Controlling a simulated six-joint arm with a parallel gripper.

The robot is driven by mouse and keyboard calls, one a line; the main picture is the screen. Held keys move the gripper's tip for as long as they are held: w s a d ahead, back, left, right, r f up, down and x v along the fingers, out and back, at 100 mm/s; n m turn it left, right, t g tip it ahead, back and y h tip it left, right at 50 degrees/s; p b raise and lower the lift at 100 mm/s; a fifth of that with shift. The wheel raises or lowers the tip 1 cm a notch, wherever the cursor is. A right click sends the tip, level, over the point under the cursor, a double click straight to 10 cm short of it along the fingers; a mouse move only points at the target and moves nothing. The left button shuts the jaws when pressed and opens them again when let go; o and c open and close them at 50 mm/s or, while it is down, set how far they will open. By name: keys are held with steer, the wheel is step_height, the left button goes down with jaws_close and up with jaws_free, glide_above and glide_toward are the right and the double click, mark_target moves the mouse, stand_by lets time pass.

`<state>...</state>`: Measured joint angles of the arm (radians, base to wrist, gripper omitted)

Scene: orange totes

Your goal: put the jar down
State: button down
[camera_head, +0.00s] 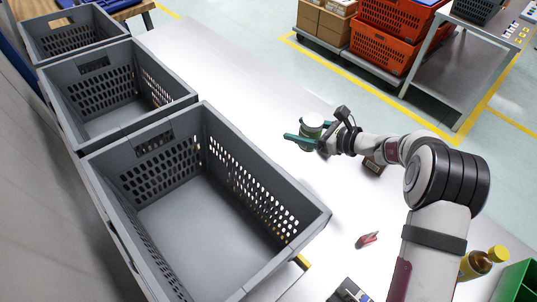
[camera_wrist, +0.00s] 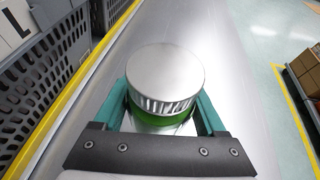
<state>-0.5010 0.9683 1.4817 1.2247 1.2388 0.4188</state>
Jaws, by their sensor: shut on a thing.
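The jar (camera_head: 312,122) has a silver lid and a green body. In the head view it is between the teal fingers of my gripper (camera_head: 308,139), over the white table to the right of the grey totes. In the wrist view the jar (camera_wrist: 165,80) stands upright with its ribbed metal lid toward the camera. The teal fingers of my gripper (camera_wrist: 162,112) are shut on it, one on each side. The jar's lower part is hidden by its lid and the gripper, so I cannot tell whether its base touches the table.
Three grey totes line the left side; the nearest empty tote (camera_head: 205,240) is largest. A dark box (camera_head: 373,166), a small red item (camera_head: 367,239) and a yellow-capped bottle (camera_head: 482,262) stand to the right. The white table (camera_head: 240,75) is clear behind the jar.

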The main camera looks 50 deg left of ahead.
steer(key=s+a+f, duration=0.1)
steer(key=a+f, duration=0.1)
steer(key=a, duration=0.1)
steer(key=s+a+f, duration=0.2)
steer(key=a, duration=0.1)
steer(key=s+a+f, duration=0.2)
steer(key=a, duration=0.1)
steer(key=shift+a+f, duration=0.2)
steer(key=shift+a, duration=0.05)
steer(key=shift+a+f, duration=0.2)
steer(key=shift+f, duration=1.95)
steer(key=shift+f, duration=0.1)
jaws_free()
steer(key=shift+d+r, duration=0.2)
steer(key=shift+d, duration=0.05)
steer(key=v, duration=1.1)
steer(key=shift+w+d+r, duration=0.1)
steer(key=shift+d, duration=0.15)
